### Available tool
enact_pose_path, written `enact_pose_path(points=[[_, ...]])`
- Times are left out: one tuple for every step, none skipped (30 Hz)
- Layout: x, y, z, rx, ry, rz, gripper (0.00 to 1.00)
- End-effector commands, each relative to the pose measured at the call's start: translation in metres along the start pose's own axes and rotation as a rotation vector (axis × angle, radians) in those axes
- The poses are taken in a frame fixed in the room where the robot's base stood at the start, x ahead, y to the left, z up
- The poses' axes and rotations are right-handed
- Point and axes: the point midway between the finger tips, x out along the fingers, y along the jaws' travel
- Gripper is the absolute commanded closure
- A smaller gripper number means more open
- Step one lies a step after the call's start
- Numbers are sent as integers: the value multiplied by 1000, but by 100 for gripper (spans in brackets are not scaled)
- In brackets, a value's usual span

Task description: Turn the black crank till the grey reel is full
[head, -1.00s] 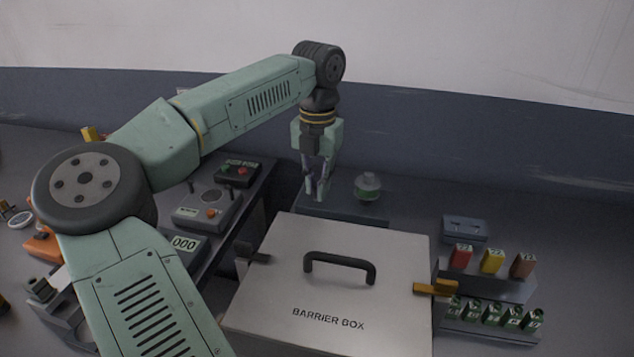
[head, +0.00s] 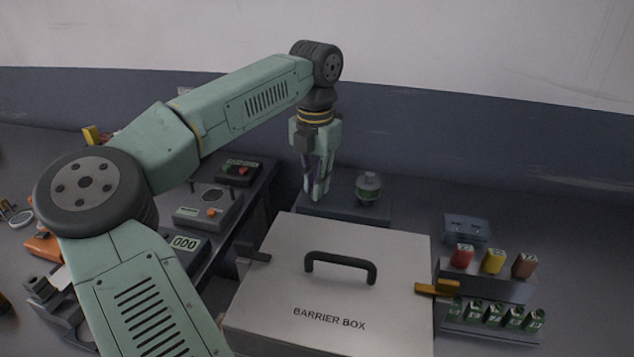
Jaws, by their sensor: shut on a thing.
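My gripper (head: 316,192) points down behind the barrier box, at the left end of a low dark block (head: 362,210). Its fingers are shut on the black crank, which they hide almost wholly. A small round grey reel (head: 368,183) with a green band stands on the block, just right of my gripper and apart from it. It is too small to tell how full it is.
The white barrier box (head: 262,310) with its black handle (head: 340,267) fills the front middle. Left are a control panel with buttons (head: 238,172) and a counter (head: 184,244) reading 000. Right are racks with coloured blocks (head: 493,260) and a small grey case (head: 466,228).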

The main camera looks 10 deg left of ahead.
Motion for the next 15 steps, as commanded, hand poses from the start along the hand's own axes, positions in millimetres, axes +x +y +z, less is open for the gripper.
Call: enact_pose_path(points=[[0, 2, 0, 36, -2, 0, 100], [0, 2, 0, 63, -2, 0, 100], [0, 4, 0, 99, -2, 0, 100], [0, 5, 0, 127, -2, 0, 100], [0, 6, 0, 156, -2, -1, 100], [0, 7, 0, 193, -3, -1, 100], [0, 8, 0, 222, -4, -1, 100], [0, 8, 0, 251, -4, -1, 100], [-1, 10, 0, 289, -5, -1, 100], [-1, 11, 0, 317, -5, 0, 100], [-1, 12, 1, 345, -5, 0, 100], [-1, 13, 1, 384, -5, 1, 100], [-1, 14, 1, 413, -5, 0, 100], [0, 15, 1, 441, -5, 0, 100], [0, 16, 2, 480, -5, 0, 100]])
